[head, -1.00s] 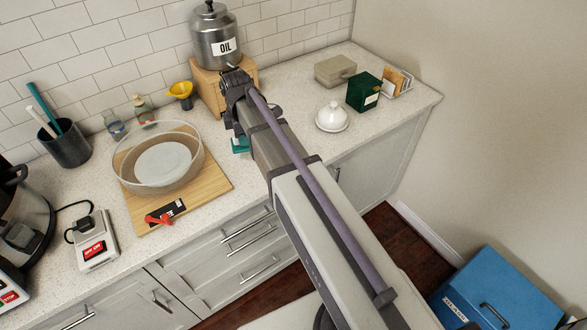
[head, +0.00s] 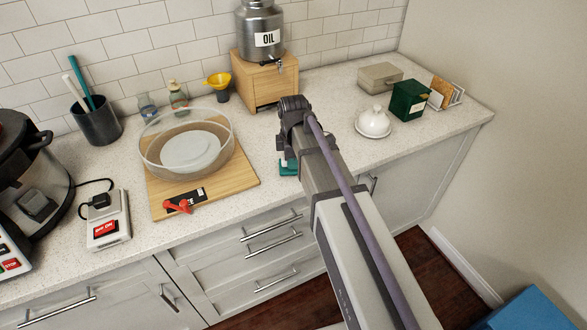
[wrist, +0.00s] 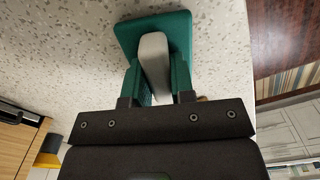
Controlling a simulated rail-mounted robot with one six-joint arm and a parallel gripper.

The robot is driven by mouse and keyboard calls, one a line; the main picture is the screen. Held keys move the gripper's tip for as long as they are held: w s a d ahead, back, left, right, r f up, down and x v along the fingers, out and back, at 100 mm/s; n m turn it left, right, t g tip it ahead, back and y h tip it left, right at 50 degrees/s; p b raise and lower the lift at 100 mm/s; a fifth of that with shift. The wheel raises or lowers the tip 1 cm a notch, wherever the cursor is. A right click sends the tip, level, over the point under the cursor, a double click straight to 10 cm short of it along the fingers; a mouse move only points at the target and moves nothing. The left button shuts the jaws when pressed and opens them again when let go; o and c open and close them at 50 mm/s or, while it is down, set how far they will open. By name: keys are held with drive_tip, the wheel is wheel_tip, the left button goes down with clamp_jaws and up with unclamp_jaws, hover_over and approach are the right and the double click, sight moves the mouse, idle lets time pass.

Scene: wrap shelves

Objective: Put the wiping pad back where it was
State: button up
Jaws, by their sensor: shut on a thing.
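The wiping pad (wrist: 183,35) is a teal square plate with a pale grey handle. In the wrist view it is beyond my fingertips, against the speckled counter. My gripper (wrist: 156,84) is shut on its handle, one green finger on each side. In the head view only part of the teal pad (head: 289,167) shows below my wrist, near the counter's front edge and right of the cutting board. My arm hides the rest, and the fingers are hidden there. I cannot tell whether the pad touches the counter.
Left of the pad is the cutting board (head: 247,182) with a glass bowl (head: 158,160) and a red item (head: 181,205). Behind stands a wooden oil stand (head: 253,85). To the right are a white domed dish (head: 373,123) and a green box (head: 409,99). Counter around the pad is clear.

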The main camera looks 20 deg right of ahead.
drive_tip(key=shift+p, duration=0.3)
drive_tip(key=shift+f, duration=0.3)
drive_tip(key=o, duration=0.8)
drive_tip(key=shift+r, duration=0.1)
wheel_tip(320, 180, up, 12)
drive_tip(key=p, duration=1.2)
drive_tip(key=shift+r, duration=0.2)
